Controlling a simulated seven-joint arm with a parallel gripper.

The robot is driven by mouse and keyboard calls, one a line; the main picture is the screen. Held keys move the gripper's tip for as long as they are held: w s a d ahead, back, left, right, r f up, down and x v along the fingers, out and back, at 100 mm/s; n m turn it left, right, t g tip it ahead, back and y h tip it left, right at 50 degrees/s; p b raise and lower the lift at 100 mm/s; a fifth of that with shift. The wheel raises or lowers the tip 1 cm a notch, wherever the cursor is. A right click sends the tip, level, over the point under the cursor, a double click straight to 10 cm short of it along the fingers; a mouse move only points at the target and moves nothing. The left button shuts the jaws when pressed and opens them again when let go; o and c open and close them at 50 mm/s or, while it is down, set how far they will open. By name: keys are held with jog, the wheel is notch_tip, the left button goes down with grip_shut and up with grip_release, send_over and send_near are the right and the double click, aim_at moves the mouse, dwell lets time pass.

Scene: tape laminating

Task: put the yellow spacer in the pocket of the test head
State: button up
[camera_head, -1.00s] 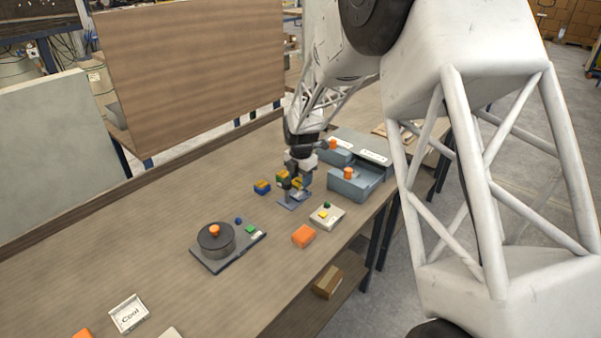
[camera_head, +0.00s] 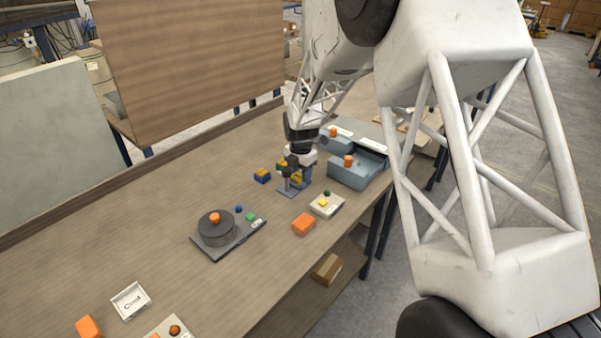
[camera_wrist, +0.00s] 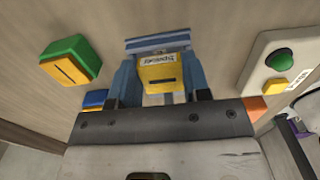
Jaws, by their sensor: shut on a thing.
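The yellow spacer (camera_wrist: 156,77), with a white label and a dark slot, sits between the two blue-grey fingers of my gripper (camera_wrist: 163,68) in the wrist view. My gripper (camera_head: 296,176) is shut on it and points down close above a blue-grey base plate (camera_head: 289,191) in the head view. A blue-grey bar (camera_wrist: 158,42) lies just beyond the spacer in the wrist view. I cannot tell whether the spacer touches the plate or bar. The test head's pocket cannot be made out clearly; the gripper hides part of this area.
A green-and-yellow block (camera_wrist: 70,61) and a blue-and-yellow block (camera_head: 262,175) stand left of my gripper. A button box (camera_head: 326,205) and an orange block (camera_head: 303,224) are to the right. A dark round fixture (camera_head: 216,228) sits nearer. Blue-grey bins (camera_head: 357,173) stand behind right.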

aim_at(300, 174)
jog(key=shift+f, duration=0.75)
jog(key=o, duration=1.1)
jog(key=shift+s+d+f, duration=0.1)
jog(key=shift+s+f, duration=0.1)
jog(key=shift+f, duration=0.15)
jog(key=shift+c, duration=0.2)
jog(key=shift+d, duration=0.1)
jog(key=shift+c, duration=0.3)
jog(key=shift+r, duration=0.35)
jog(key=shift+c, duration=0.5)
jog(key=shift+o, duration=0.9)
jog(key=shift+r, duration=0.35)
jog(key=r, duration=0.8)
jog(key=shift+w+a+r, duration=0.1)
jog(key=shift+w+a, duration=0.15)
jog(key=shift+a, duration=0.05)
